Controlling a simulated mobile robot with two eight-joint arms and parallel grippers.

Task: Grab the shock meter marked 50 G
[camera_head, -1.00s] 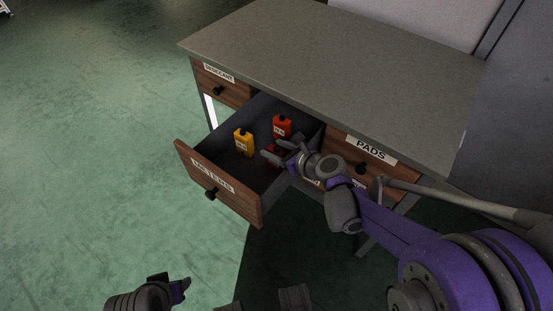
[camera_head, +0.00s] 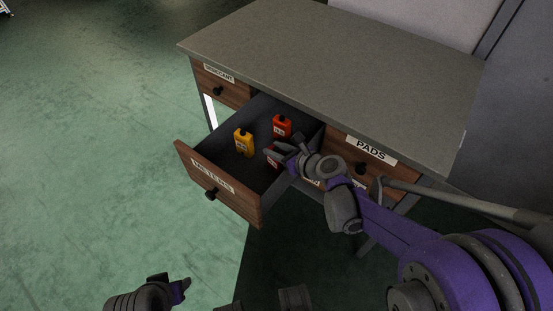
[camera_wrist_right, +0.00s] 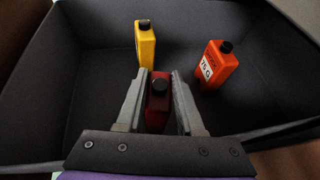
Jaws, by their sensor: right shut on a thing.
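A dark red shock meter (camera_wrist_right: 157,106) stands in the open drawer, and my right gripper (camera_wrist_right: 159,82) is shut on it, one finger on each side. Its label is hidden in the wrist view. In the head view my right gripper (camera_head: 276,152) reaches over the drawer's right side and covers much of this meter. An orange-red meter (camera_wrist_right: 216,66) marked 75 G stands apart to the right, and a yellow meter (camera_wrist_right: 145,43) stands behind. My left gripper (camera_head: 178,286) is low at the bottom left, away from the desk; its jaw opening is unclear.
The drawer (camera_head: 218,188) labelled METERS is pulled out from a grey-topped desk (camera_head: 330,70). A closed drawer marked PADS (camera_head: 369,152) is on the right and a DESICCANT drawer (camera_head: 220,84) on the left. The drawer's dark floor is otherwise mostly bare.

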